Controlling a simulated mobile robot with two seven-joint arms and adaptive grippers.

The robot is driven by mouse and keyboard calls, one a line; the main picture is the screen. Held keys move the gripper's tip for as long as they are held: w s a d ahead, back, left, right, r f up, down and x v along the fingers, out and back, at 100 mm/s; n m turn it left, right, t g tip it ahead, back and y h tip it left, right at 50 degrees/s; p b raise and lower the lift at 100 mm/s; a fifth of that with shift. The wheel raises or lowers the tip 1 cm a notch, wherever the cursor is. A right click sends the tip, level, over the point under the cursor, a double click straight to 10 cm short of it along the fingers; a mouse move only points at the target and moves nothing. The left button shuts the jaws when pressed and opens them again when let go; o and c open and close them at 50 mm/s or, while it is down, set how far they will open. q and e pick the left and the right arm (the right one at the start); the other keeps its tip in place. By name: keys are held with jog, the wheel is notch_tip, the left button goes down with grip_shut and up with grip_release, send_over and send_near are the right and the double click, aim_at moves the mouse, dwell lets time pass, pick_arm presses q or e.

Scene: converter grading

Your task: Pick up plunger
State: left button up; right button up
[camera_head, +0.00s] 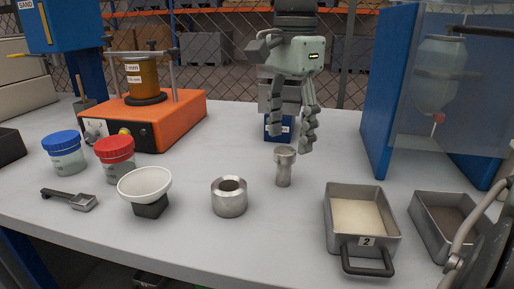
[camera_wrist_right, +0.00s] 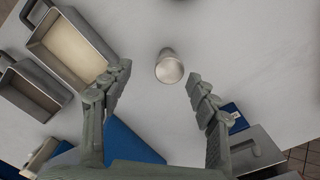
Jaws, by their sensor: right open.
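The plunger (camera_head: 285,168) is a small metal piece with a wider round top, standing upright on the white table. My right gripper (camera_head: 292,141) is open and empty, pointing down just behind and above the plunger in the head view. In the right wrist view the plunger's round top (camera_wrist_right: 169,67) shows between and slightly beyond the spread fingertips (camera_wrist_right: 159,77), with clear gaps on both sides. My left gripper is not in view.
A hollow metal cylinder (camera_head: 229,197) and a white bowl (camera_head: 145,186) stand left of the plunger. An orange shaker (camera_head: 185,108) stands back left, a blue-sided clear-fronted unit (camera_head: 378,95) back right.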

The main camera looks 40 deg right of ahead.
aim_at(285, 150)
jog(key=shift+w+f, duration=0.1)
jog(key=shift+w, duration=0.35)
jog(key=shift+w+f, duration=0.1)
jog(key=shift+f, duration=0.1)
jog(key=f, duration=0.7)
jog(key=shift+w+d+f, duration=0.1)
jog(key=shift+d, duration=0.15)
grip_shut()
